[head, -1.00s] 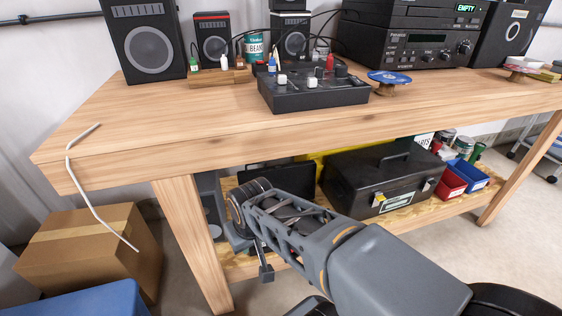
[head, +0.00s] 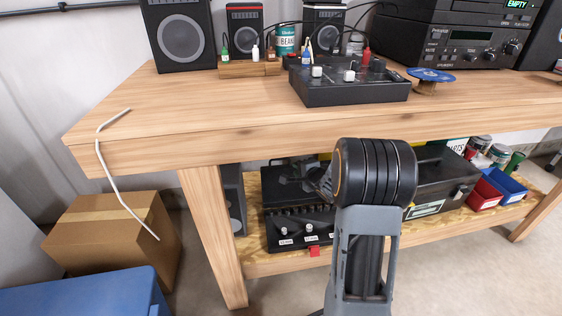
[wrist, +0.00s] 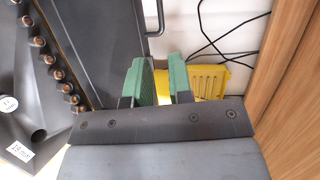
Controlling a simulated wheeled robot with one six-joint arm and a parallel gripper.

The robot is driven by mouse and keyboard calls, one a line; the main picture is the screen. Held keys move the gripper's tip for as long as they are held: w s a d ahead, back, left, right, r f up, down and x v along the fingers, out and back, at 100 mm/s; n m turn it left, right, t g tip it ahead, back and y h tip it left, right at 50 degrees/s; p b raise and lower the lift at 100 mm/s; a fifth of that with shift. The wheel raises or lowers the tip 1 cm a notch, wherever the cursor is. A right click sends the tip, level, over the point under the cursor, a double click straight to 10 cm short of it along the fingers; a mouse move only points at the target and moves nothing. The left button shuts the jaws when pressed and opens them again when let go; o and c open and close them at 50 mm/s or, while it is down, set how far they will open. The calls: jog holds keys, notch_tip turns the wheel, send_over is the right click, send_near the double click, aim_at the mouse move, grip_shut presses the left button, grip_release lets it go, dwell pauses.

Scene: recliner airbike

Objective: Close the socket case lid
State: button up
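The socket case (head: 290,238) sits on the lower shelf under the bench, a black box with a row of sockets, white size labels and a red latch at its front. It also shows at the left of the wrist view (wrist: 45,125). Its dark lid (head: 283,190) is open at the back of the case; in the wrist view the lid panel (wrist: 85,45) has a thin handle at its edge. My gripper (wrist: 162,82) has green pads apart with nothing between them, near the lid's edge. In the head view it is mostly hidden behind my arm.
A black toolbox (head: 440,182) stands right of the case, with red (head: 484,195) and blue bins (head: 508,186) beyond. A yellow container (wrist: 203,80) and black cables lie past my fingers. The bench top (head: 230,105) is overhead, and a bench leg (head: 212,235) stands left.

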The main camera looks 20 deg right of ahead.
aim_at(283, 167)
jog(key=shift+y, duration=0.3)
jog(key=b+x, duration=0.2)
jog(key=x, duration=0.4)
jog(key=b+x, duration=0.3)
jog(key=x, duration=0.3)
jog(key=shift+w+f, duration=0.15)
jog(key=shift+f, duration=0.15)
jog(key=shift+b+x, duration=0.45)
jog(key=shift+x, duration=0.4)
jog(key=shift+r, duration=0.15)
grip_shut()
